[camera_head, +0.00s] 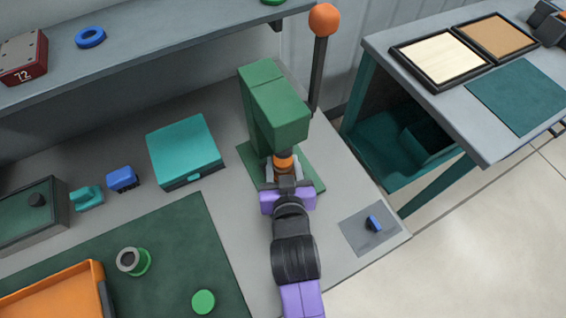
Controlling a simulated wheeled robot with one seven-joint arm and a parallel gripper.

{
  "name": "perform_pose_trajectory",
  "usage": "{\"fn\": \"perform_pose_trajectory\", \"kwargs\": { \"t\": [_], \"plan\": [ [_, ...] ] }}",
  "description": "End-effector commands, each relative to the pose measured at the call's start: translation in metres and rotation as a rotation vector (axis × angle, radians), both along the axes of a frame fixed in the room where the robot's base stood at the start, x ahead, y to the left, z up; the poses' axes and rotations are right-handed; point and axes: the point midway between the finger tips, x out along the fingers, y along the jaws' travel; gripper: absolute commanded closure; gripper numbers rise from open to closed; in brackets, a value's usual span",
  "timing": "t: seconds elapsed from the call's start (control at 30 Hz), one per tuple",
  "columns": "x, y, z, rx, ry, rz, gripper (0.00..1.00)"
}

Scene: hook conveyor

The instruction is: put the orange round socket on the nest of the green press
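The green press (274,102) stands on the grey bench, with a ball-topped lever (322,40) beside it. The orange round socket (284,160) shows under the press head, just past the tip of my gripper (284,170). My gripper reaches in from the front, its grey fingers on either side of the socket's lower part. I cannot tell whether the fingers press on it or stand slightly apart. The nest is hidden behind the gripper and socket, so I cannot tell whether the socket rests on it.
A teal case (185,150), a blue block (122,179) and a teal part (87,197) lie left of the press. A green mat (185,245) bears an orange tray (60,287) and a green-and-grey ring part (133,261). A grey pad (360,238) lies right.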

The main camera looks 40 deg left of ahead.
Motion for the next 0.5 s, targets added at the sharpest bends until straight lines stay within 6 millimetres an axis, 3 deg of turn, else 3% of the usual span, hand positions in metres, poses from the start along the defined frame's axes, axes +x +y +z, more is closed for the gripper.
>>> {"fn": "perform_pose_trajectory", "kwargs": {
  "t": [0.1,0.13,0.2,0.23,0.5],
  "plan": [
    [0.0004,0.0001,-0.0023,0.002,-0.002,0.0,1.0],
    [0.0001,-0.0002,-0.0029,0.0,0.0,0.0,0.53],
    [0.0,-0.0002,-0.0024,0.0,0.0,0.0,0.39],
    [0.0,-0.0002,-0.0024,0.0,0.0,0.0,0.35],
    [-0.0001,-0.0001,-0.0021,0.0,0.0,0.0,0.35]
  ]
}}
